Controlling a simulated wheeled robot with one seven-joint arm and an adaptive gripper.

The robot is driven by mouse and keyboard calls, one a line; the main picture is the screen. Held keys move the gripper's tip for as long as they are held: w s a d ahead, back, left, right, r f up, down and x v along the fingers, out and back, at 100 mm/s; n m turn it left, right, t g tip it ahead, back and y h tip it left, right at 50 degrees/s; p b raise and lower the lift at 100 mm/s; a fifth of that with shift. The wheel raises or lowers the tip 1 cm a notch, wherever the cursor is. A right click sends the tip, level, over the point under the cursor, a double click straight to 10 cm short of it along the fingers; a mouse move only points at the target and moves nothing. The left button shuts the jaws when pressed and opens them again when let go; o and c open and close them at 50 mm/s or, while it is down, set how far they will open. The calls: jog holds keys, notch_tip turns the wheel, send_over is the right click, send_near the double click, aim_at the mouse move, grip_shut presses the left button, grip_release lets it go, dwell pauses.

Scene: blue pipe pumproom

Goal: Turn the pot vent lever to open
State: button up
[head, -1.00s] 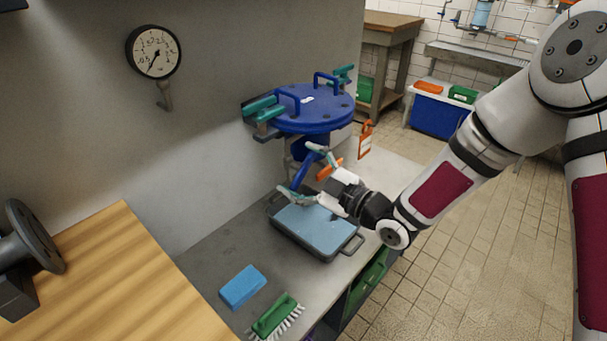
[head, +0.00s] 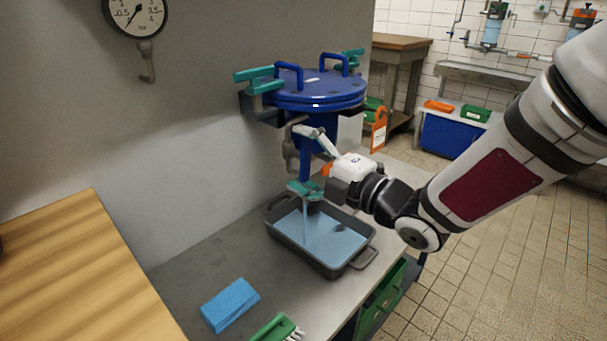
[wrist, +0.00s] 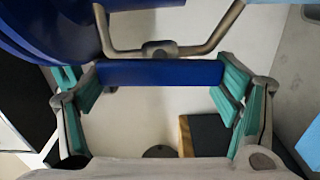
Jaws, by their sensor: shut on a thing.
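The pot (head: 318,93) is a blue vessel with a bolted lid, mounted by the wall in the head view. Below it is a blue lever bar (head: 304,163), close to upright; I take it for the vent lever. My gripper (head: 312,164) reaches in from the right, one finger near the bar's top and one near its bottom. In the wrist view the blue bar (wrist: 160,72) spans between the teal finger pads, and my gripper (wrist: 158,88) is shut on it end to end. The fingers hide the bar's ends.
A grey tray (head: 352,262) with a light blue surface inside stands below the pot. A pale strip, perhaps liquid, runs down into it from beneath my lower finger. A blue sponge (head: 229,304) and green brush (head: 272,328) lie on the counter. A pressure gauge (head: 137,14) hangs on the wall.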

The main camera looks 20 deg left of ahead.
jog(key=shift+f+n+b, duration=0.15)
jog(key=shift+n+b, duration=0.45)
jog(key=shift+b, duration=0.4)
jog(key=o, duration=1.1)
jog(key=shift+d, duration=0.1)
jog(key=v, duration=1.2)
